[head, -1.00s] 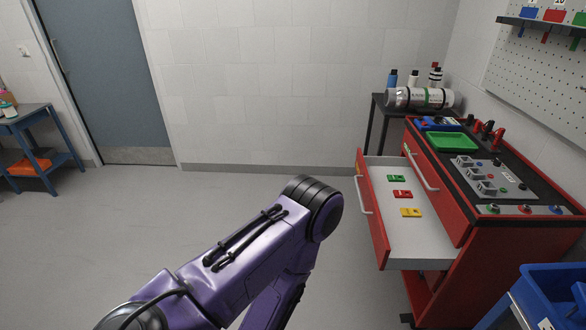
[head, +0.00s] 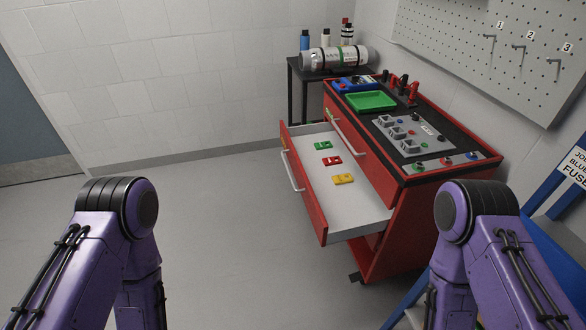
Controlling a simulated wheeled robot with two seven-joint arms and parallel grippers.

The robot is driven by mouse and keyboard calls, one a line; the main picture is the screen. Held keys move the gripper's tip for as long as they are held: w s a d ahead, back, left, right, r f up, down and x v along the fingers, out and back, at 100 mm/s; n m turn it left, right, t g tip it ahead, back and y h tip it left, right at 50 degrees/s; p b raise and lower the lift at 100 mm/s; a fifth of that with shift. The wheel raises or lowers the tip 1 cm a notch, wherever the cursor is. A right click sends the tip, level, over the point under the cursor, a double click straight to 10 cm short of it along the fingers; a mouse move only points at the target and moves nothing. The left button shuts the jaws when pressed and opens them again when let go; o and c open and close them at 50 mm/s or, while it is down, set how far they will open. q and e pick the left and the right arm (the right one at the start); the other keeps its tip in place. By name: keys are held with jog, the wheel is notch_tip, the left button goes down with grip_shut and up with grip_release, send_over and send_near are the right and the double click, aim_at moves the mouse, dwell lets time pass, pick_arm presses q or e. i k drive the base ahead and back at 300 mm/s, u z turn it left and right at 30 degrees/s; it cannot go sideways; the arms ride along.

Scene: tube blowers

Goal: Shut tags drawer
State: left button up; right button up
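The tags drawer (head: 359,210) is pulled out of the red tool cabinet (head: 405,215). Its red front (head: 303,185) with a pale bar handle (head: 292,171) faces left. A green tag (head: 323,146), a red tag (head: 332,161) and a yellow tag (head: 343,179) lie inside on the pale drawer floor. Both my purple arms show at the bottom, left and right, apart from the drawer. Both grippers are out of view below the frame.
A green tray (head: 371,102) and a grey control panel (head: 413,134) are on the cabinet top. A black stand (head: 291,100) holding a metal cylinder (head: 335,58) stands behind. A blue frame (head: 565,199) is at right. Floor left of the drawer is clear.

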aim_at(342, 211)
jog(key=k, duration=0.35)
jog(key=u, duration=0.8)
jog(key=i, duration=0.8)
jog(key=z, duration=0.95)
jog(key=i, duration=0.45)
jog(key=z, duration=0.45)
